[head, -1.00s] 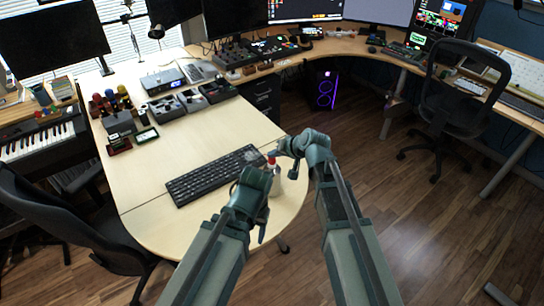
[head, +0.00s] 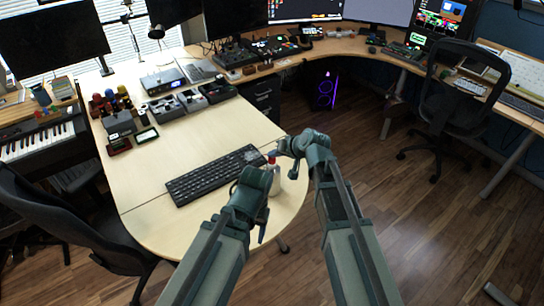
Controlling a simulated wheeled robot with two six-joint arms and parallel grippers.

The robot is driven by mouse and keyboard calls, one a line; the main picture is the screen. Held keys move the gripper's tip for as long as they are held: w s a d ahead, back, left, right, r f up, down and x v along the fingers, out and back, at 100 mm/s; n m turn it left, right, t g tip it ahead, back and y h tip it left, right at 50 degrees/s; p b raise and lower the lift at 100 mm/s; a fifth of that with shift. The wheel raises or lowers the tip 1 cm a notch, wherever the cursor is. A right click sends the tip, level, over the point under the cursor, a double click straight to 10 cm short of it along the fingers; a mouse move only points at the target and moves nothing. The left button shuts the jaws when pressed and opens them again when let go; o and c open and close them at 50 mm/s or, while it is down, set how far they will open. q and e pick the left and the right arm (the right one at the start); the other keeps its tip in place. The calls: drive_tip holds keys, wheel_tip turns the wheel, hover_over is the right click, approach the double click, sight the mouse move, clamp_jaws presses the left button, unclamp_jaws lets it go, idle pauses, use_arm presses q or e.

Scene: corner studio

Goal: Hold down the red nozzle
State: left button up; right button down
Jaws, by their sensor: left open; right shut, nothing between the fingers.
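A pale bottle (head: 275,182) with a red nozzle (head: 271,160) stands upright near the right edge of the light wooden table (head: 150,215). My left gripper (head: 262,192) is at the bottle's near left side and hides part of its body. Its fingers are mostly hidden, so I cannot tell whether they touch the bottle. My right gripper (head: 277,154) is shut and empty, with its tip right beside the red nozzle at its upper right. I cannot tell whether it touches the nozzle.
A black keyboard (head: 214,174) lies on the table just left of the bottle. Several small devices (head: 187,101) stand further back. A black office chair (head: 75,235) is at the table's left. The floor right of the table is open.

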sight(274, 160)
drive_tip(key=shift+r, duration=0.15)
drive_tip(key=shift+r+p, duration=0.95)
drive_tip(key=shift+p, duration=0.15)
wheel_tip(274, 160, up, 5)
drive_tip(key=p, duration=0.5)
